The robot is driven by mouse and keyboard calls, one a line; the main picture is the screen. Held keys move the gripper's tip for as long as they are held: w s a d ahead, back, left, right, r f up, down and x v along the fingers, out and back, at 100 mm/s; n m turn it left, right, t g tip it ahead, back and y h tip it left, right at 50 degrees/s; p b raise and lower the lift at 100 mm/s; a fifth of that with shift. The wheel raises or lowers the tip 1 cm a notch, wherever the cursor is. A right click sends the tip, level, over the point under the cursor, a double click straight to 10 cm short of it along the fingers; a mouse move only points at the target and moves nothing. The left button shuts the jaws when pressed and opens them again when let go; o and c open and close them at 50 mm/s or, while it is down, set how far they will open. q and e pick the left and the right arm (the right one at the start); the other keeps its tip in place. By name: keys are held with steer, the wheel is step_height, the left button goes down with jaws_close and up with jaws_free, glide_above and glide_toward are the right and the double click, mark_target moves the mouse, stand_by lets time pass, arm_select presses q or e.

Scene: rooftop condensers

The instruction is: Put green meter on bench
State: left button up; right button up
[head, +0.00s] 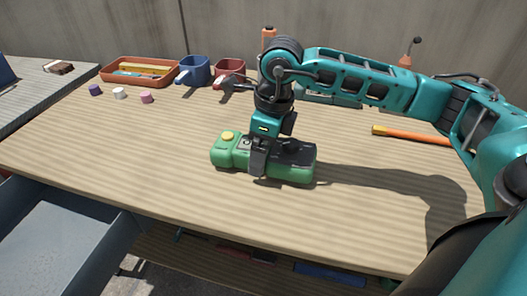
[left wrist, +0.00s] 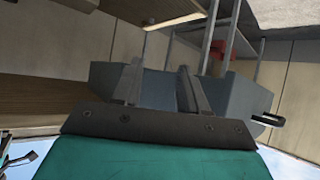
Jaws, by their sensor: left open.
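The green meter (head: 301,172), with a yellow knob and dark parts on top, lies lengthwise on the slatted wooden bench (head: 120,160), near the middle. My right gripper (head: 266,155) comes down over it from above. One finger overlaps its near side; the other is mostly hidden, so I cannot tell whether the jaws grip it. My left gripper is outside the head view. In the left wrist view, my left gripper (left wrist: 160,78) is open with nothing between its fingers, pointing toward a blue-grey drawer or bin (left wrist: 230,100). I see no meter there.
An orange tray (head: 115,80), a blue mug (head: 193,76) and a red mug (head: 231,72) stand along the back. Small purple, white and pink pieces (head: 146,98) lie before the tray. An orange-handled tool (head: 412,135) lies at right. An open grey drawer (head: 60,235) is at lower left.

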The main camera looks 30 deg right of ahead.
steer(key=shift+f, duration=0.35)
steer(key=shift+r, duration=0.1)
steer(key=shift+f, duration=0.25)
steer(key=o, duration=1.1)
steer(key=shift+r, duration=0.15)
